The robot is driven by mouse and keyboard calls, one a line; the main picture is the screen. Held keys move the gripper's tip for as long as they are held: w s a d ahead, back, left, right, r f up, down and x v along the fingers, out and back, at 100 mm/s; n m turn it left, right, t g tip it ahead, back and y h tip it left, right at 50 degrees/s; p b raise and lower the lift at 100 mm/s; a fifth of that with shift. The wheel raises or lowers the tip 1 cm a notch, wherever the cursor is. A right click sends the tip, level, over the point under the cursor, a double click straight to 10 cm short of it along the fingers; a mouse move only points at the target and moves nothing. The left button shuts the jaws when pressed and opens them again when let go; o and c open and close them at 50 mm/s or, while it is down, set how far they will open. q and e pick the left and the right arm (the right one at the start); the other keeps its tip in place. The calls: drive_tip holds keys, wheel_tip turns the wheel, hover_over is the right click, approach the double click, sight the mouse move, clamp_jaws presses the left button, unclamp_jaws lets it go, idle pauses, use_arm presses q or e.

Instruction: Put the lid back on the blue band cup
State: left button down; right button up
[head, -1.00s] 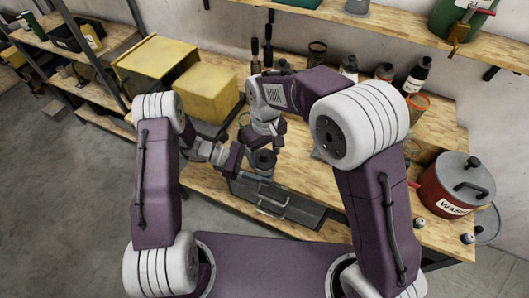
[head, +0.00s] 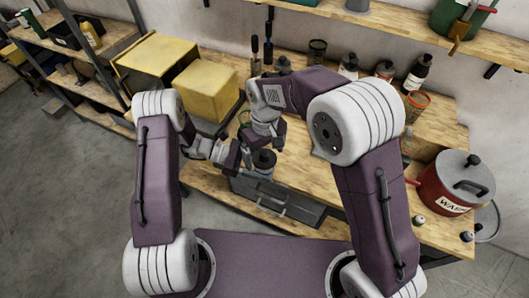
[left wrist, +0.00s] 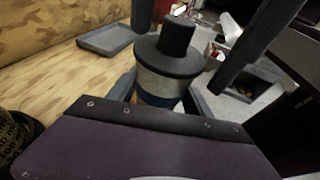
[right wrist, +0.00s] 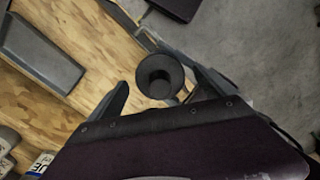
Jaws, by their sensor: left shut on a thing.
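The blue band cup (left wrist: 158,90) is pale with a blue band low on its side. A dark round lid (left wrist: 168,55) with a tall knob sits on its top. In the head view the lid (head: 264,160) shows near the bench's front edge. My left gripper (head: 246,160) is shut on the cup, its fingers low on either side. My right gripper (right wrist: 165,90) is open above the cup. The lid, seen from above in the right wrist view (right wrist: 160,77), lies between its fingers with gaps on both sides.
A dark grey case (head: 285,205) with a handle lies at the front edge. Yellow boxes (head: 205,90) stand to the left. Several bottles and jars, such as a dark bottle (head: 417,75), stand at the back. A red pot (head: 450,190) is at right. The bench (head: 320,180) between is fairly clear.

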wheel_tip(320, 180, up, 12)
idle(0.6)
drive_tip(key=shift+d, duration=0.1)
drive_tip(key=s+d+f+m, duration=0.4)
drive_tip(key=s+d+f, duration=0.1)
drive_tip(key=d, duration=0.6)
drive_tip(key=s+d+f+m+t, duration=0.1)
drive_tip(key=s+d+f+m, duration=0.3)
drive_tip(key=s+d+f, duration=0.2)
drive_tip(key=d+f, duration=0.2)
drive_tip(key=d, duration=0.2)
drive_tip(key=shift+d, duration=0.4)
